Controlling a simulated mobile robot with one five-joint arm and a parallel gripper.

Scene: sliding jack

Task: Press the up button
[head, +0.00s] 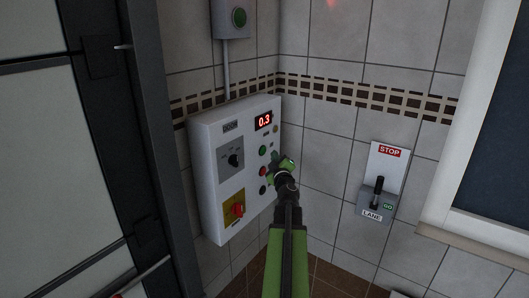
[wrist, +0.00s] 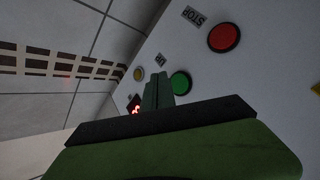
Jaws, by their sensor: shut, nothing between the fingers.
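The up button is a round green button (head: 263,151) on the white control box, above a red button. In the wrist view the green button (wrist: 181,83) lies just right of my fingertips, near a small label that seems to read UP (wrist: 160,60). My gripper (head: 275,158) is in front of the box's right part, beside the button column. In the wrist view my gripper (wrist: 157,76) has its green fingers together and empty, pointing towards the panel. They overlap the button's left edge in the picture; I cannot tell whether they touch it.
The red STOP button (wrist: 224,38) is close by, and a yellow lamp (wrist: 139,73) is on the other side. The box's display (head: 264,121) reads 0.3. A rotary switch (head: 235,160) and a red-and-yellow switch (head: 238,209) are left. A LANE lever box (head: 377,202) is right.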

